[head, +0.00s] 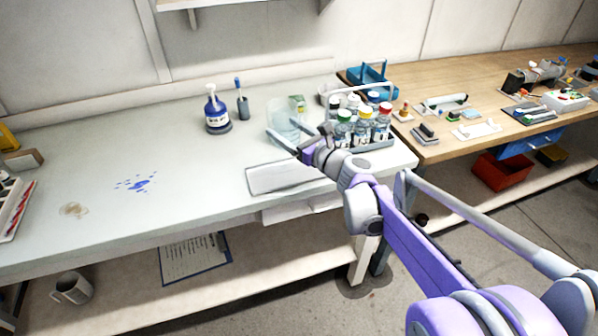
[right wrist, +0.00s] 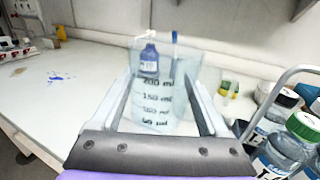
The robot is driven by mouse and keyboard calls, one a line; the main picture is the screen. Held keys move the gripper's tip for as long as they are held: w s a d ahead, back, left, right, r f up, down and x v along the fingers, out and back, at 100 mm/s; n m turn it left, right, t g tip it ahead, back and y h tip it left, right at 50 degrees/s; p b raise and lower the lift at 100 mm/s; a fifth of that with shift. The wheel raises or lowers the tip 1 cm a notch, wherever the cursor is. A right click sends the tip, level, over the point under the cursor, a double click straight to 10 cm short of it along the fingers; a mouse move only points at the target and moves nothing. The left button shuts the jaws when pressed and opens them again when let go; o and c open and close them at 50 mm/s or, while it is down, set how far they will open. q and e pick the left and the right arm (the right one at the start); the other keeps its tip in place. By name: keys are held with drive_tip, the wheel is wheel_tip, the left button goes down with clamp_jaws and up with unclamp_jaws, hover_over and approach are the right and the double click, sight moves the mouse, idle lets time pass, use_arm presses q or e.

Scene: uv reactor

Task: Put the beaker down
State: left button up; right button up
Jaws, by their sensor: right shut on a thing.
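The beaker (right wrist: 165,95) is clear, with dark volume marks, and stands upright between the fingers of my right gripper (right wrist: 165,90) in the right wrist view. In the head view the beaker (head: 284,122) shows over the right part of the white bench (head: 150,200). My right gripper (head: 284,138) is shut on it there, with the arm coming in from the lower right. I cannot tell whether the beaker's base touches the bench. My left gripper is not in view.
A caddy (head: 372,143) of capped bottles stands just right of the beaker. A blue pump bottle (head: 216,112) and a cup with a brush (head: 242,104) stand behind left. A white tray (head: 285,176) lies near the front edge. The bench's middle is clear except blue spots (head: 137,183).

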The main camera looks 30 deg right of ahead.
wheel_tip(320, 180, down, 10)
drive_tip(key=shift+b, duration=1.05)
drive_tip(key=shift+f, duration=0.1)
drive_tip(key=o, duration=1.3)
